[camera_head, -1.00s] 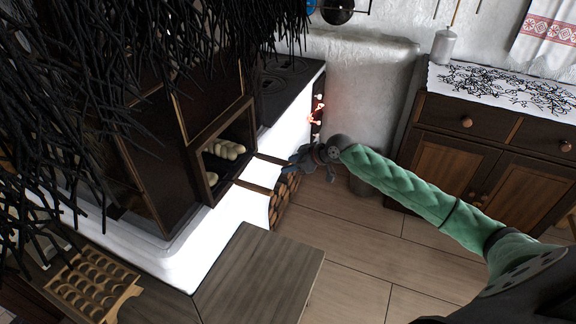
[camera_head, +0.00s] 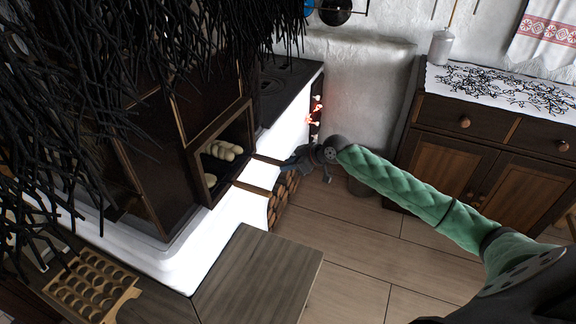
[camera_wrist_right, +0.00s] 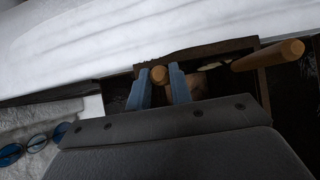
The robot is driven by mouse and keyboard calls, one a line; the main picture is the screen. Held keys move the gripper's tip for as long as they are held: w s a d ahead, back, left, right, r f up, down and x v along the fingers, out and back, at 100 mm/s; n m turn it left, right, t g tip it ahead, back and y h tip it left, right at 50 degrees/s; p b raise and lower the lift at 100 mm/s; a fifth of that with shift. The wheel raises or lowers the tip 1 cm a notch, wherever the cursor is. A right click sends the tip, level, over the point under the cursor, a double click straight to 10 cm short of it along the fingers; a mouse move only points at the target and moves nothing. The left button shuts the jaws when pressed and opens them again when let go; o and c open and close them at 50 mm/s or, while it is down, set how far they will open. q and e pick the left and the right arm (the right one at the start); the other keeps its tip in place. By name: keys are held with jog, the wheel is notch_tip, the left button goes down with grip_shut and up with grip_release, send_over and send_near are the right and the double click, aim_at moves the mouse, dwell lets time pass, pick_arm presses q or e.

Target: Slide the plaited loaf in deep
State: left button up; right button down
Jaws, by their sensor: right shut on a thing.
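The pale plaited loaf (camera_head: 222,150) lies inside the dark-framed oven opening (camera_head: 244,119) in the head view. Two wooden handles stick out of the opening, an upper one (camera_head: 267,160) and a lower one (camera_head: 252,188). My right gripper (camera_head: 290,161) is at the outer end of the upper handle. In the right wrist view its blue fingers (camera_wrist_right: 159,86) sit on both sides of a round wooden handle end (camera_wrist_right: 159,74), shut on it. The other handle (camera_wrist_right: 268,56) is free to the right. What the handles join to inside is hidden. My left gripper is not in view.
A second pale piece (camera_head: 211,179) lies low in the opening. Firewood (camera_head: 283,192) is stacked below the handles. A wooden block top (camera_head: 258,275) stands in front, a slotted wooden rack (camera_head: 92,287) at lower left. A dark cabinet (camera_head: 470,165) stands right. Floor between is clear.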

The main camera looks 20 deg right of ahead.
aim_at(264, 157)
jog(key=shift+w+a+p, duration=0.35)
jog(key=shift+w+a, duration=2.95)
jog(key=shift+w, duration=0.1)
jog(key=c, duration=1.2)
grip_release()
